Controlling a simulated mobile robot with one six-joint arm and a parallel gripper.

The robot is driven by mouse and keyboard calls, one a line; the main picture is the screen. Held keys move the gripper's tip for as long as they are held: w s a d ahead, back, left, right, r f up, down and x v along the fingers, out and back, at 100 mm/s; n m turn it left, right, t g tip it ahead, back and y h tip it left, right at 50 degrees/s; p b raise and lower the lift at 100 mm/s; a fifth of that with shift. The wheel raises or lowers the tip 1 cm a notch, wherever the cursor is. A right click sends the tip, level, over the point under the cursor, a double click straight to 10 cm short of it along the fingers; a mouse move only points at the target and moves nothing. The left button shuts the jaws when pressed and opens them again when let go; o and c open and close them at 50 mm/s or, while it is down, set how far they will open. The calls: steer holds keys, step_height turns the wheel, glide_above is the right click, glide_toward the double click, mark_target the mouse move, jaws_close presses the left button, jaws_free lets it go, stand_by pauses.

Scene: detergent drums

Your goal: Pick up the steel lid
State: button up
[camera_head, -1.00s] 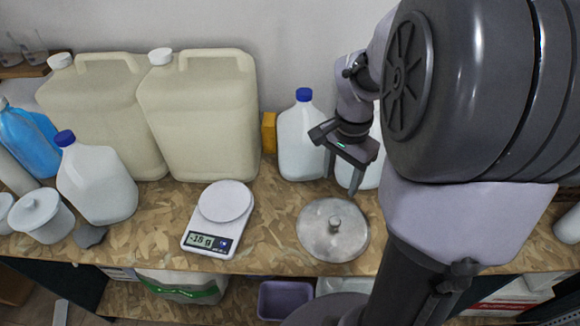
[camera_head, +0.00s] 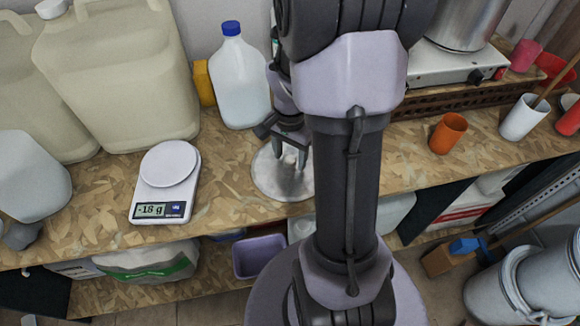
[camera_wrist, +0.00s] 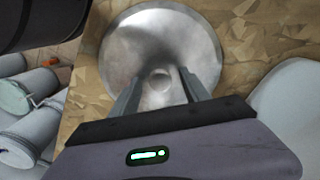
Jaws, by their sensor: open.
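The steel lid (camera_head: 268,181) lies flat on the chipboard bench, to the right of the white scale. It is a round, shiny disc, and my arm covers its right edge in the head view. In the wrist view the lid (camera_wrist: 135,45) fills the upper middle, with its small round knob (camera_wrist: 160,79) near the centre. My gripper (camera_head: 290,165) points down over the lid. In the wrist view the two fingers of my gripper (camera_wrist: 157,80) are apart, one on each side of the knob. The exact height of the fingertips above the lid is hard to tell.
The white scale (camera_head: 168,170) reads -18 g, left of the lid. A blue-capped jug (camera_head: 238,80) stands close behind my gripper. Large cream drums (camera_head: 120,80) fill the back left. An orange cup (camera_head: 447,133) stands to the right. The bench's front edge is near the lid.

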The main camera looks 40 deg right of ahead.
jaws_close()
steer(key=shift+r, duration=0.2)
